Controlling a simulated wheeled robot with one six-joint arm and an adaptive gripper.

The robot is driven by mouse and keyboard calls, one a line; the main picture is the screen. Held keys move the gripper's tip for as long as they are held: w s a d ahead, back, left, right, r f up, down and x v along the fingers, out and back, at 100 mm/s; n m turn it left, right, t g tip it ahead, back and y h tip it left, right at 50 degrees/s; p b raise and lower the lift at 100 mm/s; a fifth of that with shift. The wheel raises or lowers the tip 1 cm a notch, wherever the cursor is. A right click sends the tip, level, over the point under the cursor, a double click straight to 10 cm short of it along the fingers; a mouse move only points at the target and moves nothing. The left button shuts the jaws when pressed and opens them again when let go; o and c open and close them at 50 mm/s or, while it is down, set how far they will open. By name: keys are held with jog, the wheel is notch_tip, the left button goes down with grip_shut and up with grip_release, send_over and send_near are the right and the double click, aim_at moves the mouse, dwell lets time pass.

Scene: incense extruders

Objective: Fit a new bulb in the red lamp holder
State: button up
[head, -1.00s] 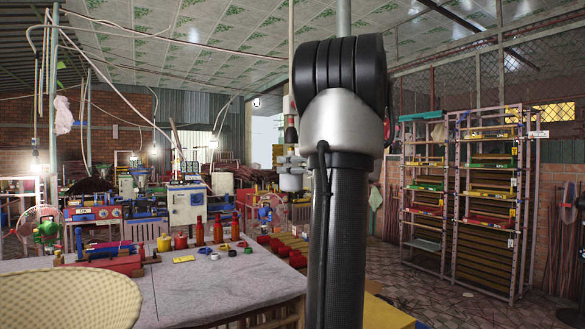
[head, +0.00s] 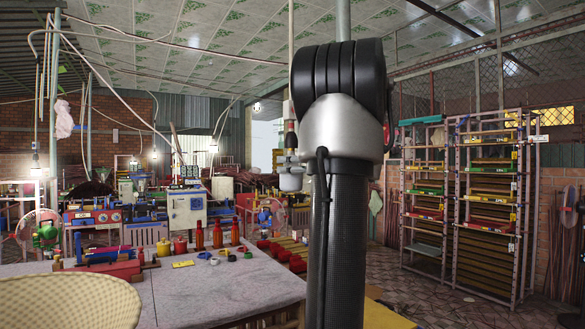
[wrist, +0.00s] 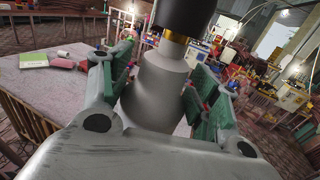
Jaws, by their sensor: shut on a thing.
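In the wrist view my gripper (wrist: 165,75) is shut on a pale grey, tapering bulb (wrist: 160,85), with green pads on both sides of it. A dark and brass-coloured band (wrist: 175,38) shows at the bulb's far end, against a darker grey rounded body (wrist: 185,12). I cannot tell whether they are joined or only lined up. In the head view a hanging lamp holder with a red part (head: 291,108) shows left of my arm. Grey parts of my wrist seem to sit just below it; the bulb there is too small to make out.
A grey-topped table (head: 220,285) with red bottles (head: 200,235) and small cups stands at left front. A woven chair back (head: 70,302) is nearer. Tall racks (head: 462,200) stand at right. Lit bulbs hang at the left. Tiled floor shows before the racks.

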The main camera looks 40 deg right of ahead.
jog(key=shift+r, duration=0.35)
dwell(0.3)
jog(key=shift+d+n+y, duration=0.1)
jog(key=shift+n+y, duration=0.3)
jog(key=shift+y, duration=0.3)
jog(key=shift+r, duration=0.1)
jog(key=shift+n+g+y, duration=0.3)
jog(key=shift+n+y, duration=0.2)
jog(key=shift+y, duration=0.2)
jog(key=shift+n+y, duration=0.3)
jog(key=shift+y, duration=0.5)
jog(key=c, duration=0.3)
